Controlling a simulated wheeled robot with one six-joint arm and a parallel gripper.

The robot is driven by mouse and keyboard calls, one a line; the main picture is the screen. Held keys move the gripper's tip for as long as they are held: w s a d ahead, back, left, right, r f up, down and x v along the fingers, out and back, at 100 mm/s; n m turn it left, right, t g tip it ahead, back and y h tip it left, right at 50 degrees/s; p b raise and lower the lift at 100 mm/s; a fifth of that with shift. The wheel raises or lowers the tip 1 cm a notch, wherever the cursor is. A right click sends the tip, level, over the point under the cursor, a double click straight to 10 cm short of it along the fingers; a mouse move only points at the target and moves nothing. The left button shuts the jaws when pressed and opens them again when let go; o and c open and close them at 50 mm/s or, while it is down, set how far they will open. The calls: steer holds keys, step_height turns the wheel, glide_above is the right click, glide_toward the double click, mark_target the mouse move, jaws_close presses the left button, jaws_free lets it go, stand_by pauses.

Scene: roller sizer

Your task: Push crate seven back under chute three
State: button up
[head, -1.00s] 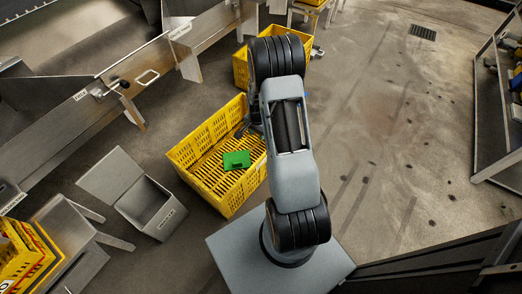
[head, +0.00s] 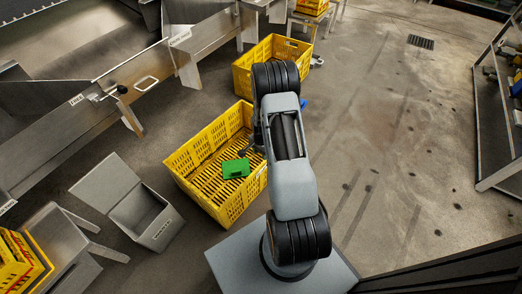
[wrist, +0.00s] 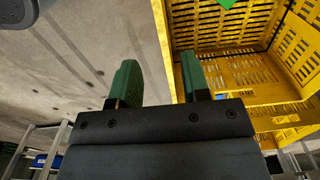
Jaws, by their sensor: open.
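A yellow slatted crate (head: 192,183) stands on the floor left of my arm in the head view, with a green object (head: 236,168) inside it. A second yellow crate (head: 250,76) stands behind it near the metal chutes (head: 150,78). I cannot read a number on either crate. My gripper (wrist: 160,82) is open and its green fingers are apart and empty. In the wrist view a yellow crate's edge (wrist: 170,62) appears between the fingers, with the right finger over the crate and the left over floor; contact cannot be told. My arm hides most of the gripper in the head view.
A grey lidded bin (head: 142,212) stands open left of the nearer crate. A metal stand (head: 68,250) with yellow crates is at the lower left. A shelf rack (head: 500,120) stands at the right. The floor (head: 395,150) right of my arm is clear.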

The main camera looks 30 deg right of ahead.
mark_target(261, 165)
step_height(261, 165, down, 11)
steer(key=b, duration=0.3)
steer(key=shift+c, duration=0.4)
jaws_close()
steer(key=shift+s, duration=0.1)
stand_by(1.1)
